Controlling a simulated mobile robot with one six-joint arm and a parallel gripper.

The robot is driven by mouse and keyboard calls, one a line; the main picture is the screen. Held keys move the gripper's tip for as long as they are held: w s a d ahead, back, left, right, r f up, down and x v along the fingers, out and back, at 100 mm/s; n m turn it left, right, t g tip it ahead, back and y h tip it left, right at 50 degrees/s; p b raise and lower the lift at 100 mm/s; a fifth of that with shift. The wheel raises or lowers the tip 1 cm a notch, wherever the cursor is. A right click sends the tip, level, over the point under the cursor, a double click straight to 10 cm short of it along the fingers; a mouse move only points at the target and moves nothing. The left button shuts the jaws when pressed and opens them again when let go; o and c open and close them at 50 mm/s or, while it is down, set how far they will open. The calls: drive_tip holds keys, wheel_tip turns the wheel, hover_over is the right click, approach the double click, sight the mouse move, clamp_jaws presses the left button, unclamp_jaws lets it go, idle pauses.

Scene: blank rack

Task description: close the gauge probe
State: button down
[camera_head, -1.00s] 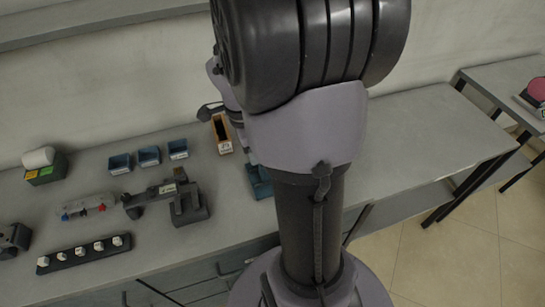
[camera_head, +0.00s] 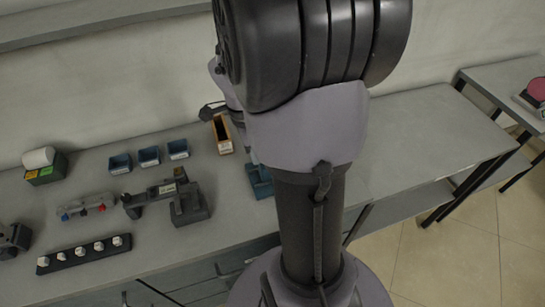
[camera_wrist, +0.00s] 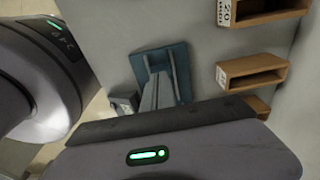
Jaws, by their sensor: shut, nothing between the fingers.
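A dark gauge-like device (camera_head: 165,195) with a small pale label and a blocky base stands on the bench left of my arm. A blue fixture (camera_head: 259,181) shows beside my arm and is partly hidden by it. In the wrist view a blue plate (camera_wrist: 177,62) with grey upright bars (camera_wrist: 156,92) is in front of my gripper. I cannot tell for sure which part is the gauge probe. My gripper (camera_wrist: 160,122) shows as a dark edge above a green-lit body. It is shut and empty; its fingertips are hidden. I see no contact with the fixture.
Wooden bins (camera_wrist: 251,73) stand to the right in the wrist view; one (camera_head: 222,134) shows on the bench. The bench right of my arm (camera_head: 430,125) is clear.

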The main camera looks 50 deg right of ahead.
drive_tip(key=shift+s+d, duration=0.35)
drive_tip(key=shift+d, duration=0.2)
drive_tip(key=shift+s+d, duration=0.35)
drive_tip(key=shift+d, duration=0.35)
idle(0.3)
drive_tip(key=shift+s+d, duration=0.6)
drive_tip(key=shift+d, duration=0.3)
idle(0.8)
drive_tip(key=shift+a, duration=0.1)
drive_tip(key=shift+w+a, duration=0.35)
drive_tip(key=shift+a, duration=0.15)
wheel_tip(320, 180, up, 7)
drive_tip(key=p, duration=0.5)
drive_tip(key=shift+r, duration=0.1)
